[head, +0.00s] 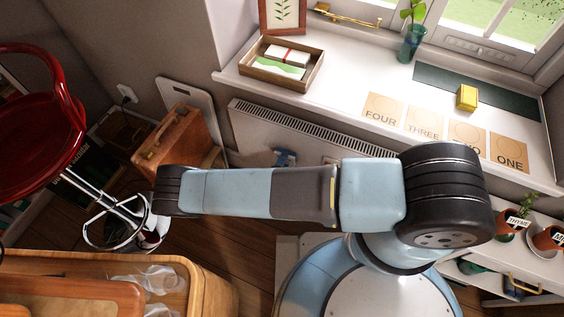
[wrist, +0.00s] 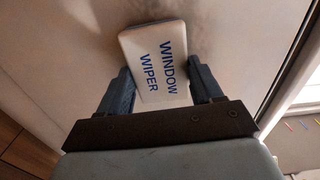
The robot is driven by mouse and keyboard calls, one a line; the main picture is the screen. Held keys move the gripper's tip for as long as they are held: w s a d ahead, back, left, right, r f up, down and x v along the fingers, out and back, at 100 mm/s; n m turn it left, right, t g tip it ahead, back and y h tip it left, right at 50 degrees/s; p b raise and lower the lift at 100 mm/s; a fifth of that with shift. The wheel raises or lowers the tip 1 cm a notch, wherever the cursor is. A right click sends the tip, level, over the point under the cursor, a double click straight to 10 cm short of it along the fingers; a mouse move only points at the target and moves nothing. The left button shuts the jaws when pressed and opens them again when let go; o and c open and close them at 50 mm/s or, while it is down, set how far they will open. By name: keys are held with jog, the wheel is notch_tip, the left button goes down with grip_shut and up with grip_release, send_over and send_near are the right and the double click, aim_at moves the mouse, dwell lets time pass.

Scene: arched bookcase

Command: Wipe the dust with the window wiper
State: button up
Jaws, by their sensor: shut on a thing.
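The window wiper (wrist: 158,62) is a white block with blue lettering reading "WINDOW WIPER". In the wrist view my gripper (wrist: 162,78) is shut on it, with one dark blue finger on each side. The wiper sits slightly tilted between the fingers. Beyond it is a broad pale panel (wrist: 250,30) with a faint brownish smudge at the upper left, which may be dust. I cannot tell whether the wiper touches the panel.
A white radiator (head: 262,128) stands under the windowsill (head: 340,85). The sill holds a wooden tray (head: 314,76), a glass vase (head: 411,45), a yellow block (head: 467,97) and numbered cards (head: 425,122). A brown suitcase (head: 180,140) and red stool (head: 40,120) stand left.

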aim_at(293, 159)
jog(key=shift+s+d, duration=0.3)
jog(key=shift+d, duration=0.55)
jog(key=shift+s+d, duration=0.25)
jog(key=shift+d, duration=0.55)
jog(key=shift+r, duration=0.75)
jog(key=shift+w+a, duration=0.75)
jog(key=shift+a, duration=0.95)
jog(key=shift+w+a, duration=0.7)
jog(key=shift+a, duration=1)
jog(key=shift+w+a, duration=0.75)
jog(key=shift+a, duration=0.95)
jog(key=shift+w+a, duration=0.3)
jog(key=shift+a, duration=0.55)
jog(key=shift+w+a, duration=0.25)
jog(key=shift+a, duration=0.55)
jog(key=shift+w+r, duration=0.1)
jog(key=shift+r, duration=0.65)
jog(key=shift+s+d, duration=0.55)
jog(key=shift+d, duration=0.55)
jog(key=shift+s+d, duration=0.5)
jog(key=shift+d, duration=0.6)
jog(key=shift+s+d, duration=0.55)
jog(key=shift+d, duration=0.55)
jog(key=shift+s+d, duration=0.4)
jog(key=shift+d, duration=0.75)
jog(key=shift+s+d, duration=0.35)
jog(key=shift+d, duration=0.85)
jog(key=shift+s+d, duration=0.4)
jog(key=shift+d, duration=0.75)
